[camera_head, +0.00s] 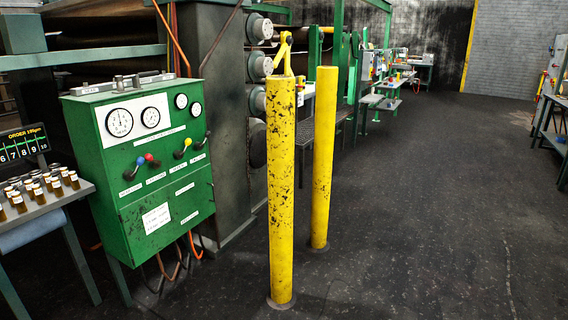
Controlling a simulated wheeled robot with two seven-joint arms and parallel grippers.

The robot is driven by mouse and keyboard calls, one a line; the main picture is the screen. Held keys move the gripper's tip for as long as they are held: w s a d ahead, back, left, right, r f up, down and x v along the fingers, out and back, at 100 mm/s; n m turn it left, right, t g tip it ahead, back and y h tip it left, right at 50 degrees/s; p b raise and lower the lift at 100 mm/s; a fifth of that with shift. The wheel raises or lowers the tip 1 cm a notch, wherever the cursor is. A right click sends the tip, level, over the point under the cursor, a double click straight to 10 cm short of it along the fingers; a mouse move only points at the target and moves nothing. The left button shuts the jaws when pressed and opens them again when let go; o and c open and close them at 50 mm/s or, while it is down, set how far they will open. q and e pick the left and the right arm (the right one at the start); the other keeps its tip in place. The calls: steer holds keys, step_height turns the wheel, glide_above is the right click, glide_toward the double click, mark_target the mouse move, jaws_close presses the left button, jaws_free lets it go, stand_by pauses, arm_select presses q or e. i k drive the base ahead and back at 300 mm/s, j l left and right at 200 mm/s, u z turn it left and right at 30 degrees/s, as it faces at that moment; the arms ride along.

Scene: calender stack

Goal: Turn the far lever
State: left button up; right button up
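A green control cabinet (165,228) stands at the left with a sloped front. Several small levers sit in a row on it. One has a blue knob (140,161), one a red knob (149,158), and one a yellow knob (178,154). A black lever (200,144) is at the right end of the row, farthest along the panel. The levers are small, so their exact angles are hard to tell. Neither of my grippers is in view.
Two yellow posts, a nearer one (281,200) and a farther one (323,160), stand right of the cabinet. A side table (45,207) with several small bottles is at its left. Dark floor (430,210) is open to the right.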

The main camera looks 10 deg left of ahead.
mark_target(148, 157)
steer(key=i+l, duration=0.1)
steer(key=i, duration=1.4)
steer(key=i+u, duration=0.4)
steer(key=i+l+u, duration=0.4)
steer(key=i, duration=0.2)
steer(key=i+l+u, duration=0.3)
steer(key=i+u, duration=0.15)
